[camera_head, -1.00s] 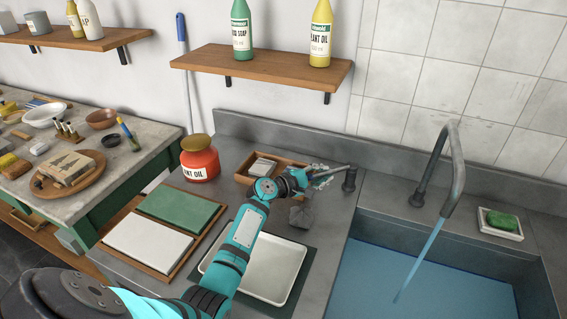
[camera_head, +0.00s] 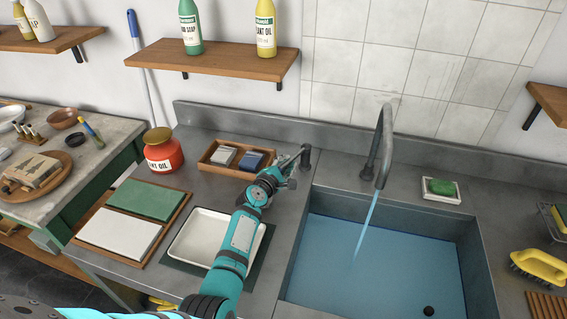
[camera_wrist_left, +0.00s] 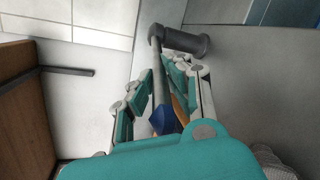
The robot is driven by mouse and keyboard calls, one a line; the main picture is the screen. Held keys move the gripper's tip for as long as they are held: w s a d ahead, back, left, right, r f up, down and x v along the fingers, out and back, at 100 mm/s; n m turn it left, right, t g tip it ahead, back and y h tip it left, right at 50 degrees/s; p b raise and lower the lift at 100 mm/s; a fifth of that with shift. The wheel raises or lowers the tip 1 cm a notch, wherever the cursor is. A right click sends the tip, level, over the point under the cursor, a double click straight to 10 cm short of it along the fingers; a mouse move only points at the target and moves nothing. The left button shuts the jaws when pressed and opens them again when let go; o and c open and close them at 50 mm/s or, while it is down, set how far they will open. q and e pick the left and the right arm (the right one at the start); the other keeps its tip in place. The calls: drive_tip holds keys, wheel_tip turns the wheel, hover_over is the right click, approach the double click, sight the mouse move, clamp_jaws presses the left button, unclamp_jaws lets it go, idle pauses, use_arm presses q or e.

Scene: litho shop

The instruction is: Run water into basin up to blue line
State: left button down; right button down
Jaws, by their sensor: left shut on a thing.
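The basin (camera_head: 470,262) is sunk in the grey counter and holds blue water (camera_head: 390,260). The spout (camera_head: 385,150) curves over it, and a stream (camera_head: 366,222) runs from it into the water. I cannot pick out the blue line apart from the water's edge. My left gripper (camera_head: 287,172) is shut on the tap lever (camera_head: 296,158), left of the basin. In the left wrist view the lever (camera_wrist_left: 158,75) runs between the two fingers (camera_wrist_left: 158,100) to its round post (camera_wrist_left: 187,41). My right gripper is out of view.
A white tray (camera_head: 174,249) lies under my left arm. A wooden box (camera_head: 208,165) and red jar (camera_head: 162,151) stand behind it. Green soap (camera_head: 442,187) sits behind the basin, and a yellow brush (camera_head: 540,266) lies to its right. A shelf (camera_head: 215,62) hangs above.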

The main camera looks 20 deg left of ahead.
use_arm(q)
drive_tip(key=c, duration=1.3)
unclamp_jaws()
drive_tip(key=shift+v, duration=3.8)
